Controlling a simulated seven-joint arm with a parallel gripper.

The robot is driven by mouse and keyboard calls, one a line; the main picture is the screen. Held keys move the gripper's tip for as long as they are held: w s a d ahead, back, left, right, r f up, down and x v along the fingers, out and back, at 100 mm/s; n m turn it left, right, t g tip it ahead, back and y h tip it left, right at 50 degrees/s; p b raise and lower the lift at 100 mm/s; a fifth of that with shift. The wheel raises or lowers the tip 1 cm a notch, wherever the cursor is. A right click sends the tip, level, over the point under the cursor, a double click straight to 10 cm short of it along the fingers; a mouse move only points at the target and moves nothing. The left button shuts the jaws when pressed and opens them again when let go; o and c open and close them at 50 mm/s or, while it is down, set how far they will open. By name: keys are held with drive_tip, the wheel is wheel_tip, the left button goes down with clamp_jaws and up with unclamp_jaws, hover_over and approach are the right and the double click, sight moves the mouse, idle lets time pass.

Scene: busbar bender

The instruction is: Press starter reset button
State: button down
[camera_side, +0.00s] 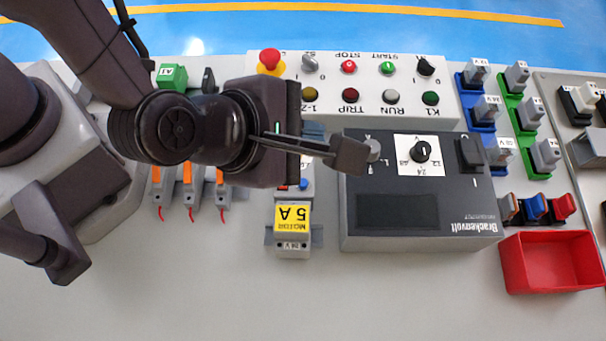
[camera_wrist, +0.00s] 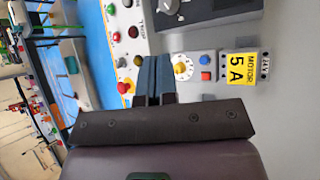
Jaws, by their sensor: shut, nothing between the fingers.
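The motor starter is a grey block with a yellow "MOTOR 5A" label (camera_side: 292,218), also in the wrist view (camera_wrist: 242,67). Its blue button (camera_side: 304,184) sits above the label in the side view. In the wrist view the blue button (camera_wrist: 206,59) is beside a red button (camera_wrist: 206,76) and a yellow-centred dial (camera_wrist: 182,67). My gripper (camera_wrist: 154,62) is shut and empty. Its dark blue fingers lie left of the dial in the wrist view, apart from the blue button. In the side view my wrist covers the starter's upper part; I cannot tell the fingers' height.
A black Brackenvolt supply box (camera_side: 420,215) stands right of the starter. A panel with buttons and lamps (camera_side: 365,98) and a red emergency stop (camera_side: 270,58) lies behind. Terminals with red wires (camera_side: 190,192) stand left. A red bin (camera_side: 552,262) is right; the front bench is clear.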

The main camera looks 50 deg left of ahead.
sight(304, 185)
drive_tip(key=shift+f, duration=4.4)
drive_tip(key=shift+f, duration=0.4)
drive_tip(key=shift+f, duration=0.4)
drive_tip(key=shift+r, duration=0.85)
drive_tip(key=shift+r, duration=2.5)
